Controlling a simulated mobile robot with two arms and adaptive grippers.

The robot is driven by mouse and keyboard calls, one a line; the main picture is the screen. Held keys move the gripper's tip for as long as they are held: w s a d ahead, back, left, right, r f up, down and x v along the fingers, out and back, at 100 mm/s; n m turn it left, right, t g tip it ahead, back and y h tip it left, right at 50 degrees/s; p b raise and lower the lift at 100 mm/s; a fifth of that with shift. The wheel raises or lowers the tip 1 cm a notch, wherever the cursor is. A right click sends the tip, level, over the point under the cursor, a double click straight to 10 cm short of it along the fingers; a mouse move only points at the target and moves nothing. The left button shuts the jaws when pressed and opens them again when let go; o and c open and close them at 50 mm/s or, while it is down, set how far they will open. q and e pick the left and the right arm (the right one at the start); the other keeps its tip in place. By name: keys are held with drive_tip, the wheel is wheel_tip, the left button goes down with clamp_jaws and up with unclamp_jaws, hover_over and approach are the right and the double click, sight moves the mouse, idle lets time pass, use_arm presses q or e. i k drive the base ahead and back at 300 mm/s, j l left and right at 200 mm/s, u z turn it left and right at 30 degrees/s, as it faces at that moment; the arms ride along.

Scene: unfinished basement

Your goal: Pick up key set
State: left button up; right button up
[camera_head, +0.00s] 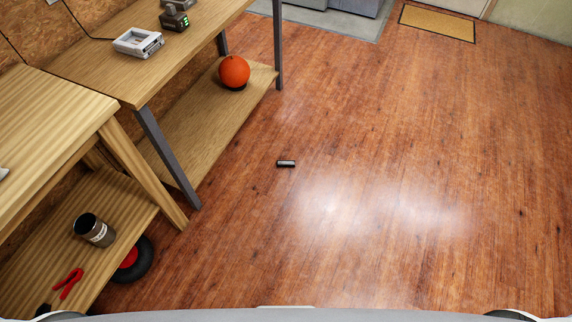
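I cannot make out a key set for certain in the head view. A small black item with a light edge (286,164) lies alone on the wooden floor, right of the workbench legs. It is too small to tell what it is. Neither my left gripper nor my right gripper shows in this view.
Two wooden workbenches with lower shelves line the left. A grey device (138,42), an orange ball (234,72), a dark can (94,230), red-handled pliers (68,283) and a wheel (134,262) are there. A doormat (437,24) lies far back. The floor at right is clear.

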sight(281, 163)
drive_tip(key=i+l+u, duration=0.1)
drive_tip(key=u, duration=0.25)
drive_tip(key=i+l+u, duration=0.1)
drive_tip(key=u, duration=0.25)
drive_tip(key=i+l+u, duration=0.1)
drive_tip(key=u, duration=0.25)
